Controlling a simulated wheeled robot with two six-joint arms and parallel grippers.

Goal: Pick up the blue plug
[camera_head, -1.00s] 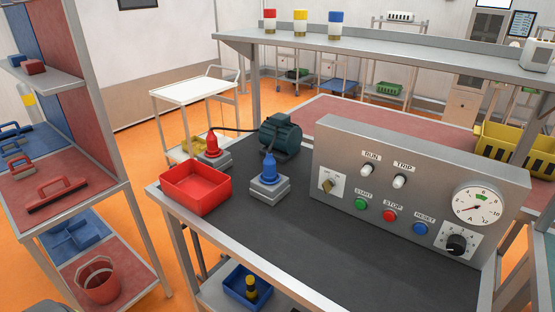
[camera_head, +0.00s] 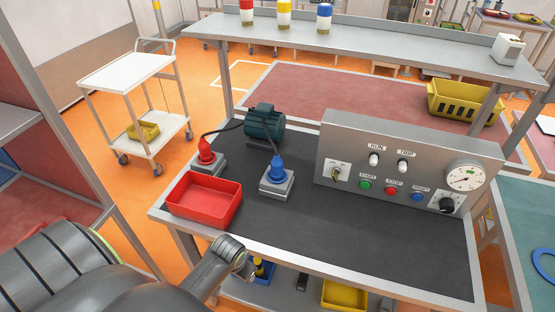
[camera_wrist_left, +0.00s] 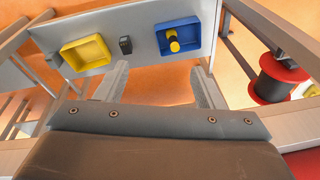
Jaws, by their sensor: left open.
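The blue plug (camera_head: 277,170) stands upright on a grey socket block (camera_head: 275,187) on the dark bench top, in the head view. A dark cable runs from its top toward the green motor (camera_head: 264,124) behind it. My left arm comes in from the lower left in the head view and ends at the bench's front edge, short of the plug. In the left wrist view my left gripper (camera_wrist_left: 160,78) is open and empty, its fingers wide apart above the lower shelf. The plug does not show there. My right gripper is not in view.
A red tray (camera_head: 205,210) stands left of the plug, with a red plug (camera_head: 205,152) behind it. A control panel (camera_head: 410,165) stands to the right. The front of the bench is clear. Yellow (camera_wrist_left: 84,55) and blue (camera_wrist_left: 160,44) bins sit on the lower shelf.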

